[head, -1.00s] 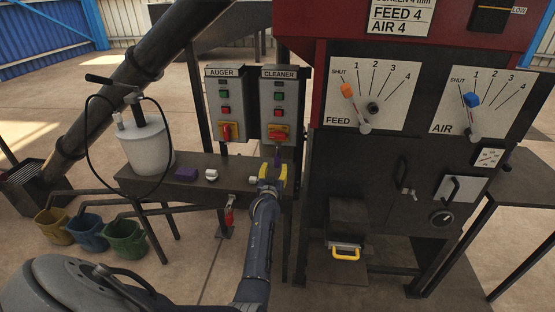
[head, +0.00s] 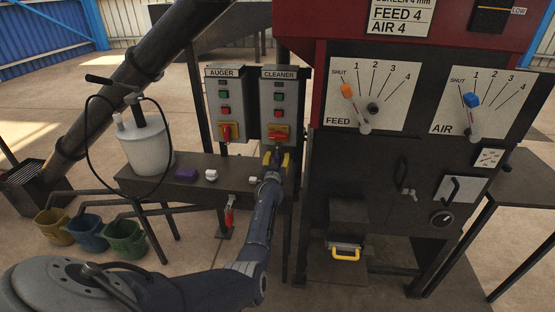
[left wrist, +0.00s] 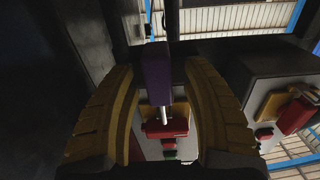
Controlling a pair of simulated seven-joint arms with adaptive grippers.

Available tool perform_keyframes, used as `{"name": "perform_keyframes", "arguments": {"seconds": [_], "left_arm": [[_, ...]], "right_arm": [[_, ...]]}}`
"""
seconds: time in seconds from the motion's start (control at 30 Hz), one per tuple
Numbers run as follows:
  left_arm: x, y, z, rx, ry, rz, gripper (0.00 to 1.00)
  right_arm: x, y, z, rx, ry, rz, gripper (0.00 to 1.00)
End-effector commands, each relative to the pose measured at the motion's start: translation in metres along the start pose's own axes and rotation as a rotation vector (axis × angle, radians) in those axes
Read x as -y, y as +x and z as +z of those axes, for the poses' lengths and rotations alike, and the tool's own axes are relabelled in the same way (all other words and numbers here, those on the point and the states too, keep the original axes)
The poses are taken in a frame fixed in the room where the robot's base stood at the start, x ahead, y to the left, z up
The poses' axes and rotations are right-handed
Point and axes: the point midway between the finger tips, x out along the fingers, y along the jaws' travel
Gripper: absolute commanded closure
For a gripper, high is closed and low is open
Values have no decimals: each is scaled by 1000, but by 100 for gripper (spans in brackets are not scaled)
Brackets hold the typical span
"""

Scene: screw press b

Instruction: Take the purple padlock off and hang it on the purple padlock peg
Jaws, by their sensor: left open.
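The purple padlock (left wrist: 157,72) hangs at the red handle of the CLEANER switch box (head: 279,100). In the left wrist view it stands between the two yellow fingers of my left gripper (left wrist: 160,85), with its pale shackle toward the red handle (left wrist: 167,122). My left gripper (head: 276,160) is open, just below the CLEANER box, and in the head view it mostly hides the padlock. I see gaps beside the padlock in the wrist view. A purple block (head: 186,174) sits on the dark bench; I cannot tell which part is the purple padlock peg. My right gripper is out of view.
The AUGER box (head: 225,105) stands left of the CLEANER box. The bench (head: 150,186) carries a white canister (head: 147,147) and a small white knob (head: 211,175). A red item (head: 229,213) hangs below it. The dark machine (head: 335,180) stands close on the right.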

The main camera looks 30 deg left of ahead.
Motion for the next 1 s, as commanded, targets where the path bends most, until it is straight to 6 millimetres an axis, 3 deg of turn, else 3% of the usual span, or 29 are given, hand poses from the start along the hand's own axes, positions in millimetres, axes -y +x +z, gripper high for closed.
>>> {"name": "perform_keyframes", "arguments": {"seconds": [0.2, 0.6, 0.73, 0.77, 0.9, 1.0], "left_arm": [[0, 0, 0, 0, 0, 0, 52], [0, 0, 0, 0, 0, 0, 98], [0, 0, 0, 0, 0, 0, 100], [0, 0, 0, 0, 0, 0, 82], [0, 0, 0, 0, 0, 0, 99], [0, 0, 0, 0, 0, 0, 100]], "right_arm": [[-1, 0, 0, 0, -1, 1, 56], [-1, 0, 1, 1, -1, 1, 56], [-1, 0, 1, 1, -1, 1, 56], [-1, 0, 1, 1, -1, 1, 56], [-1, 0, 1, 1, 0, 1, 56], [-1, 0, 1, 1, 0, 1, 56]]}}
